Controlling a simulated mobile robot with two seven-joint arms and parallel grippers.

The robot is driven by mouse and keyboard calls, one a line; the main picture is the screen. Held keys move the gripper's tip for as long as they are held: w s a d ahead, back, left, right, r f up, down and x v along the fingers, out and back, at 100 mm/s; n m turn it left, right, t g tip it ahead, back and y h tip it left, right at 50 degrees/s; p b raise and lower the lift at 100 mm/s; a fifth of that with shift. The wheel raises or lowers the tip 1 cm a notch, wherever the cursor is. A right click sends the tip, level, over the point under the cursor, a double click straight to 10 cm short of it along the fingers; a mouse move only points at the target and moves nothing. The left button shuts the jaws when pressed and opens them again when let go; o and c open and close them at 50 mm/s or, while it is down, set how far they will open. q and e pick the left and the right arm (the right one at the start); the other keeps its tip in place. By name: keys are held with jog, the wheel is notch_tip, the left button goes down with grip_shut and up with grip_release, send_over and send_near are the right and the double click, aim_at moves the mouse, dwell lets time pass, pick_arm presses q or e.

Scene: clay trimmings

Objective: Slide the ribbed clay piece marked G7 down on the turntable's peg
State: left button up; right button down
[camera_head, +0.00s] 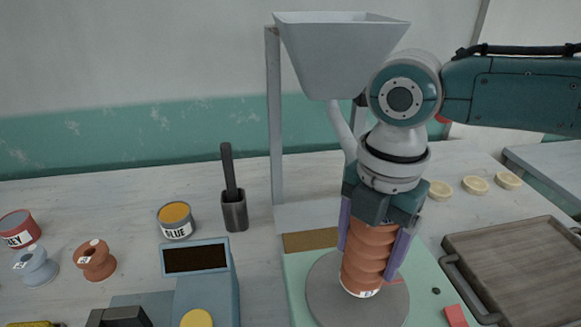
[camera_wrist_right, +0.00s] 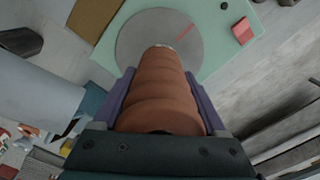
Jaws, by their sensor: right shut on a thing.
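My right gripper (camera_head: 368,258) is shut on a ribbed, reddish-brown clay piece (camera_head: 364,272), with one purple finger on each side. The piece is roughly upright, with a small white label near its lower end that is too small to read surely. Its lower end is over the middle of the round grey turntable (camera_head: 323,291). In the right wrist view the clay piece (camera_wrist_right: 162,85) points at the turntable disc (camera_wrist_right: 131,42), which bears a red mark. The peg is hidden by the piece. I cannot tell whether the piece is around it. My left gripper is out of view.
A pale hopper (camera_head: 340,55) on a post stands behind my right arm. A wooden tray (camera_head: 515,265) with handles is at the right. A blue machine (camera_head: 208,285), a BLUE can (camera_head: 176,222) and two spools (camera_head: 95,262) are at the left. A red block (camera_head: 455,315) lies near the turntable.

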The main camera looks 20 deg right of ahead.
jog(key=shift+f, duration=0.35)
jog(key=shift+f+b, duration=0.9)
jog(key=shift+f, duration=0.05)
dwell(0.5)
grip_release()
